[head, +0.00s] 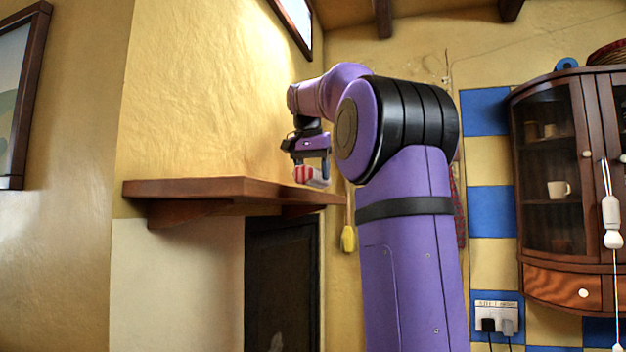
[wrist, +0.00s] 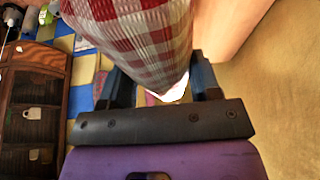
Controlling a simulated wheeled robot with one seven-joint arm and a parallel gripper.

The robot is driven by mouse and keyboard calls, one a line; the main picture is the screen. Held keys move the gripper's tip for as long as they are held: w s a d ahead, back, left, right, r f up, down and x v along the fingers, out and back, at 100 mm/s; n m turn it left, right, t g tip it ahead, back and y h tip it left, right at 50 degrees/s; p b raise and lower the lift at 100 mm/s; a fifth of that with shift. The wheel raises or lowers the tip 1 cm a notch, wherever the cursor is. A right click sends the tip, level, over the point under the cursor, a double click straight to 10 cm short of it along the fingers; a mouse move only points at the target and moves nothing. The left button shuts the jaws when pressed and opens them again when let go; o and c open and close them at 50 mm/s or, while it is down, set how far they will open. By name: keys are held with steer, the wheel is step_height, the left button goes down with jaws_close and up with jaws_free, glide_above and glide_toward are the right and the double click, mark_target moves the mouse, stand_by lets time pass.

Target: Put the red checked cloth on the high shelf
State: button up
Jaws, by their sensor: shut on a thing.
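The red checked cloth (wrist: 130,30) is red, white and grey, and fills the upper middle of the wrist view. My gripper (wrist: 160,85) is shut on it, with one dark finger on each side. In the head view my gripper (head: 312,165) holds the bunched cloth (head: 311,177) a little above the level of the wooden high shelf (head: 200,188), near the shelf's right end. The shelf's visible top looks bare. I cannot tell from this view whether the cloth is over the shelf or in front of it. My purple arm hides what lies behind it.
A wooden glass-door cabinet (head: 550,170) with cups hangs on the right wall. A cord with a white pull (head: 611,222) hangs before it. A yellow thing (head: 348,239) hangs just right of the shelf. A dark opening (head: 282,285) lies below the shelf.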

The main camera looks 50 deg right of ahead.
steer(key=shift+f, duration=0.85)
steer(key=shift+f, duration=0.1)
steer(key=o, duration=1)
steer(key=v, duration=1.2)
steer(key=shift+s, duration=0.1)
